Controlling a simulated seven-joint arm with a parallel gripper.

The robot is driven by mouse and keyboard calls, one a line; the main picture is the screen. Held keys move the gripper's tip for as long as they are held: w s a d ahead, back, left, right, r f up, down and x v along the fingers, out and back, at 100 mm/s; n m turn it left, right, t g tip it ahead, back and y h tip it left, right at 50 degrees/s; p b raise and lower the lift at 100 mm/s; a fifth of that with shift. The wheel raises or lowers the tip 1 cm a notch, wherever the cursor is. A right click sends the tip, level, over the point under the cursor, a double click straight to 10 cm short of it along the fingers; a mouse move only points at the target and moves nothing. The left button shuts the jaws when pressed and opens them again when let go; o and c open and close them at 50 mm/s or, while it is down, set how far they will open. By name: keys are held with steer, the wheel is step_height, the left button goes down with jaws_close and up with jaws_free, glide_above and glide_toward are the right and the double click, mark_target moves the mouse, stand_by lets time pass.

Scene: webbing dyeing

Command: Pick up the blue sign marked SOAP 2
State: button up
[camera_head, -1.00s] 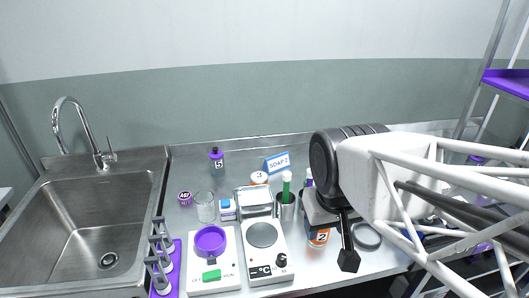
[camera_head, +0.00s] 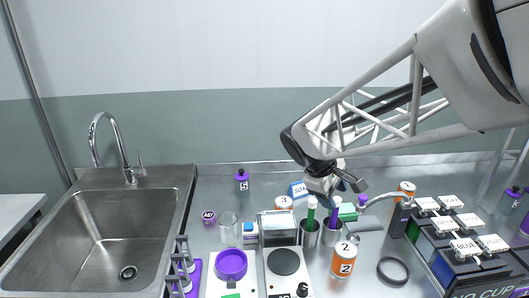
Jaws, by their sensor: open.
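The blue sign (camera_head: 298,189) stands at the back of the steel counter, behind an orange-and-white jar. Only its left part with the start of the lettering "SOA" shows; its right part is hidden behind my gripper. My gripper (camera_head: 343,187) is in front of and to the right of the sign as pictured, open and with nothing seen between its fingers. The fingertips are small and partly hidden, so I cannot tell how far they are from the sign.
Metal cups with green and purple tools (camera_head: 311,232) stand just in front of my gripper. An orange can marked 2 (camera_head: 344,259), a black ring (camera_head: 393,271) and a dark block rack (camera_head: 470,250) are to the right. A sink (camera_head: 105,240) is at left.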

steer(key=w+a+f+n+h, duration=0.1)
steer(key=w+f+n+h, duration=0.15)
steer(key=w, duration=0.65)
steer(key=w+a+f+n+h, duration=0.1)
steer(key=w+f+n, duration=0.3)
steer(key=w, duration=0.4)
steer(key=n+t+h, duration=0.3)
steer(key=n+t, duration=0.1)
steer(key=n, duration=0.4)
glide_toward(302, 186)
steer(key=shift+w+d+r+y, duration=0.25)
steer(key=shift+w+d+r, duration=0.05)
steer(key=shift+w+r, duration=0.6)
steer(key=shift+d+f, duration=0.1)
steer(key=shift+x, duration=1.2)
steer(key=shift+d+g, duration=0.1)
steer(key=shift+g, duration=0.2)
steer(key=shift+x, duration=2.5)
steer(key=shift+d, duration=0.1)
steer(key=shift+c, duration=0.3)
jaws_close()
